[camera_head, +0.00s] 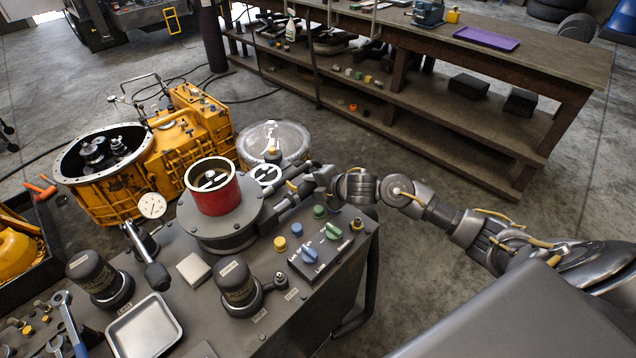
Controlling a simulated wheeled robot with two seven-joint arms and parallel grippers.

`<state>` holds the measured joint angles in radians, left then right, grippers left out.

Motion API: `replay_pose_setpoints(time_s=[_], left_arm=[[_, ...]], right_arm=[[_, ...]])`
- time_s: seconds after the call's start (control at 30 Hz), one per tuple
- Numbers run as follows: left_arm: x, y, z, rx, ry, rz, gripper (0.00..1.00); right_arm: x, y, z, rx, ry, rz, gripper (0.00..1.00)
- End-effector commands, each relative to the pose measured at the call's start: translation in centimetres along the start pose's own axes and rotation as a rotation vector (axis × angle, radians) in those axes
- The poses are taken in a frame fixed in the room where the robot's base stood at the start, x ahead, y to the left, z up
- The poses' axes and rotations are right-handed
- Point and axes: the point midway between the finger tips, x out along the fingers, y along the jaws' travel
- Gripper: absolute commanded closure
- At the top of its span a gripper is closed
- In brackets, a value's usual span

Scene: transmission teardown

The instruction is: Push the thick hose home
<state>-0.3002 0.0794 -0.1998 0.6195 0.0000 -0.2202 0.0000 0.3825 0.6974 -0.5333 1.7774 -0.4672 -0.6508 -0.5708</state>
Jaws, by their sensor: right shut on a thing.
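My right gripper (293,191) is at the right side of the round grey housing on the machine bench. It is shut on what looks like the dark thick hose (277,207), whose end points at the housing's side. The fingers hide much of the hose, and I cannot tell whether its end touches the port or how deep it sits. The round housing (222,232) carries a red cylinder (213,188) with an open top. My left gripper is not in view.
The bench top (215,325) holds a panel with knobs (318,250), two dark capped cylinders (238,285), a metal tray (143,328), a dial gauge (152,206) and wrenches (66,322). A yellow transmission case (180,150) stands behind. A long workbench (440,50) is at the back right.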

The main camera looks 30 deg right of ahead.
Motion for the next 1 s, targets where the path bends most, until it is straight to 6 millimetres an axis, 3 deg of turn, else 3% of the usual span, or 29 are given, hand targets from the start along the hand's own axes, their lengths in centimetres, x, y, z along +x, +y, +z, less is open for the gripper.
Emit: replay_pose_setpoints(time_s=[0.1, 0.13, 0.17, 0.57, 1.0], left_arm=[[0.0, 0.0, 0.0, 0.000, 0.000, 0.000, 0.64], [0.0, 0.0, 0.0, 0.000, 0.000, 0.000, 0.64], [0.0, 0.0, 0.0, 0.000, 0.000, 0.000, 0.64], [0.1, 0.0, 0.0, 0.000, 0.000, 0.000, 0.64], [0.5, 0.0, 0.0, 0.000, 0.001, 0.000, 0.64]], right_arm=[[0.1, -0.1, -0.7, -0.003, 0.014, -0.002, 1.00], [0.1, -0.1, -0.7, -0.003, 0.014, -0.002, 0.57], [0.1, -0.1, -0.7, -0.003, 0.014, -0.002, 0.53], [-0.8, -0.2, -0.2, -0.002, 0.007, -0.001, 0.53], [-8.8, -0.1, -0.3, -0.007, 0.009, -0.002, 0.53]])
